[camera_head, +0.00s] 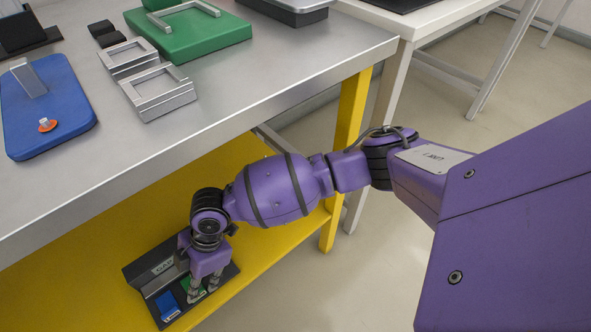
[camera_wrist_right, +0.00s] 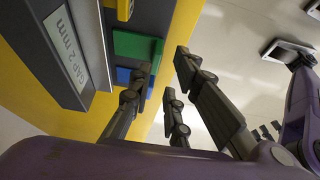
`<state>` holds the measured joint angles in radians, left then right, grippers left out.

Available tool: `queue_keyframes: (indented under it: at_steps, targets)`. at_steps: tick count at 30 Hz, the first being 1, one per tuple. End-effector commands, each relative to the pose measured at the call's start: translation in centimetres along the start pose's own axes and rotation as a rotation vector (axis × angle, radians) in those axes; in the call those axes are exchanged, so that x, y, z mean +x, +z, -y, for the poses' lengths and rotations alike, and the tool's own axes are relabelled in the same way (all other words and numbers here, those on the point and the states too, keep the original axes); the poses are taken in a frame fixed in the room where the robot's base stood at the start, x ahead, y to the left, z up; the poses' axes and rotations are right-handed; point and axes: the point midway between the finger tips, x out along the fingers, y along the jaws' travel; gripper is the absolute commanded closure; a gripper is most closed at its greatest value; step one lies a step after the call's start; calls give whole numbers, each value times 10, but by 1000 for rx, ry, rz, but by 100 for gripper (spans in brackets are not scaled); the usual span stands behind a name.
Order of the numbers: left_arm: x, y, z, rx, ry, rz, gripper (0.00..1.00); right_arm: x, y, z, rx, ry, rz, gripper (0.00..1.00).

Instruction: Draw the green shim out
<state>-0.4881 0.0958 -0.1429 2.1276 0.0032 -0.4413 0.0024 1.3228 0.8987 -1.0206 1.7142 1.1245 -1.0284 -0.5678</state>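The green shim (camera_wrist_right: 138,47) sticks out of a dark grey gauge block in the right wrist view. In the head view small green patches show around my fingers, partly hidden by them. A blue shim (camera_head: 168,305) sits beside it in the same block; it also shows in the wrist view (camera_wrist_right: 123,76). My right gripper (camera_head: 203,291) reaches down to the block. In the wrist view its fingers (camera_wrist_right: 164,60) are spread, with the green shim's outer end near the gap between them; clear space shows between the shim and the right-hand finger.
The gauge block (camera_head: 139,273) has a white "GAP 2 mm" label (camera_wrist_right: 66,50) and stands on a yellow lower shelf (camera_head: 60,285). The grey worktop (camera_head: 230,95) overhangs it. Blue and green fixtures lie on the worktop.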

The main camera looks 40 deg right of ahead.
Motion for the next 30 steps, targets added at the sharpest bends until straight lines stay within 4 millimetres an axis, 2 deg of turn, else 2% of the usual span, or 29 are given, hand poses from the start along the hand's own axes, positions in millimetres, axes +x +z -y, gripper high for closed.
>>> queue_keyframes:
  at_steps: [1, 6, 12, 17, 30]
  targets:
    - [0, 0, 0, 0, 0, 0, 60, -14, 0, -3, -3, 7, 0, 83]
    - [0, 0, 0, -1, 0, 0, 60, -49, 0, -2, -4, 6, 0, 83]
    - [0, 0, -1, -1, 1, 1, 60, -74, -1, -2, -3, 4, -1, 83]
    - [0, 0, -1, -1, 1, 1, 60, -80, -1, -1, -2, 4, 0, 83]
    - [0, 0, -1, 0, 1, 1, 60, -80, -1, -1, -2, 3, 0, 83]
